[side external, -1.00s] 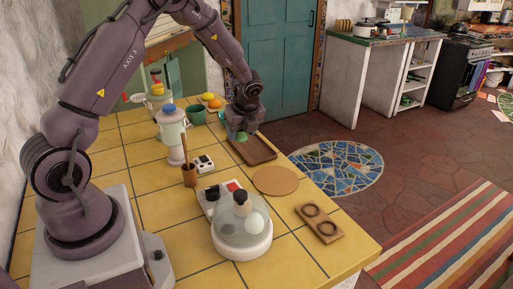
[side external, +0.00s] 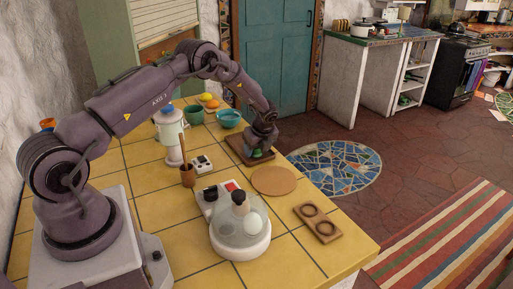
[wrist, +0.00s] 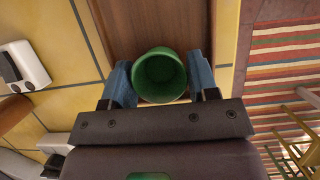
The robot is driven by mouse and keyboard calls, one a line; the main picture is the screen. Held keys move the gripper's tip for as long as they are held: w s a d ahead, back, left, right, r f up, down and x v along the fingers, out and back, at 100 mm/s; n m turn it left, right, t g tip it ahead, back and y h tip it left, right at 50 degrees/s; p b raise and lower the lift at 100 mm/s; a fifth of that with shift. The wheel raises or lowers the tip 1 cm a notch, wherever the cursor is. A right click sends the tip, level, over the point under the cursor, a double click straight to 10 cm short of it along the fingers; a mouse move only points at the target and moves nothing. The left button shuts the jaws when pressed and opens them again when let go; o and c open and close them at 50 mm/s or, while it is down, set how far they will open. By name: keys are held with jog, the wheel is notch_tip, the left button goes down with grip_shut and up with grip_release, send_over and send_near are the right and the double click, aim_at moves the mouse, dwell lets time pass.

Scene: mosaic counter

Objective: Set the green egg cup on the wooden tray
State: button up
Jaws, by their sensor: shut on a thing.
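The green egg cup (wrist: 160,76) is between the two blue fingertips of my gripper (wrist: 159,82), which is shut on it. In the wrist view I look into its open top. In the side view the cup (side external: 256,154) is partly hidden under my gripper (side external: 260,150). The brown wooden tray (side external: 237,144) lies flat on the yellow tiled counter, directly below the cup. The tray (wrist: 128,22) also shows behind the cup in the wrist view. The cup is at or just above the tray's surface; I cannot tell whether they touch.
A teal bowl (side external: 229,117) and a green bowl (side external: 194,115) stand behind the tray. A round cork mat (side external: 274,180) lies in front of it. A white egg cooker (side external: 240,235) and a wooden holder with two rings (side external: 318,222) are nearer. The counter's right edge is close to the tray.

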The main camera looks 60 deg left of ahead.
jog(key=shift+f, duration=0.15)
jog(key=o, duration=1)
jog(key=shift+c, duration=0.2)
